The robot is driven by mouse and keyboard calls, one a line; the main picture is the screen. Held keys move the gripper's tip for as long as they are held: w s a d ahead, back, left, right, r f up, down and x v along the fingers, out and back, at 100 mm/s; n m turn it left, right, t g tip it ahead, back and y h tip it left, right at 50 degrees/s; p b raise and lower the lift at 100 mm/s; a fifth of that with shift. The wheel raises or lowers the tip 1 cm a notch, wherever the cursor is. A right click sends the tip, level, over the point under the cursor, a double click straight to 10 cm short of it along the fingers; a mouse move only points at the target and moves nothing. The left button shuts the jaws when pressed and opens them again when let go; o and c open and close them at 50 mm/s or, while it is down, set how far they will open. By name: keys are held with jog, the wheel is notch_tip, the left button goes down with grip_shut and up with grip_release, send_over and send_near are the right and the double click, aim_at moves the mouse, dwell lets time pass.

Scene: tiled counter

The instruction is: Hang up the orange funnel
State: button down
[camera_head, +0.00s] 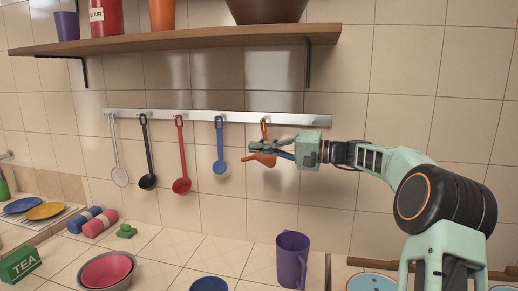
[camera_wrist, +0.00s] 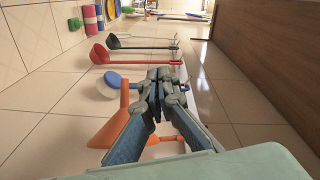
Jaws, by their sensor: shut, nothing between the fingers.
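The orange funnel (camera_head: 267,160) is at the right part of the metal hook rail (camera_head: 160,114), beside the blue ladle. Its orange upper end reaches up over the rail front, and it looks to hang there; the exact contact with the hook is too small to tell. In the wrist view the orange funnel (camera_wrist: 113,128) shows left of my fingers, partly hidden behind them. My gripper (camera_head: 254,149) is in front of the funnel, coming from the right. In the wrist view my gripper (camera_wrist: 160,76) has its fingertips together with nothing between them.
A blue ladle (camera_head: 219,165), red ladle (camera_head: 182,185), black ladle (camera_head: 148,182) and white utensil (camera_head: 119,176) hang leftward. A wooden shelf (camera_head: 190,40) is above. A purple mug (camera_head: 292,258) and stacked bowls (camera_head: 106,271) stand on the counter below.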

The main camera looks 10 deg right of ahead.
aim_at(264, 140)
jog(key=shift+w+d+p, duration=0.25)
jog(key=shift+w+p, duration=0.4)
jog(key=shift+p, duration=0.2)
jog(key=shift+w+d+p, duration=0.3)
jog(key=shift+w+p, duration=0.3)
jog(key=shift+p, duration=0.2)
jog(key=shift+w+d+p, duration=0.25)
jog(key=shift+w+p, duration=0.4)
jog(key=shift+p, duration=0.2)
jog(key=shift+w+d+p, duration=0.35)
jog(key=shift+w+p, duration=0.5)
jog(key=shift+p, duration=0.55)
jog(key=shift+w+d+p, duration=0.3)
jog(key=shift+w+p, duration=0.5)
jog(key=shift+p, duration=0.55)
jog(key=shift+s+a+b, duration=0.15)
jog(key=shift+s+b, duration=0.3)
jog(key=shift+b, duration=0.65)
dwell(1.6)
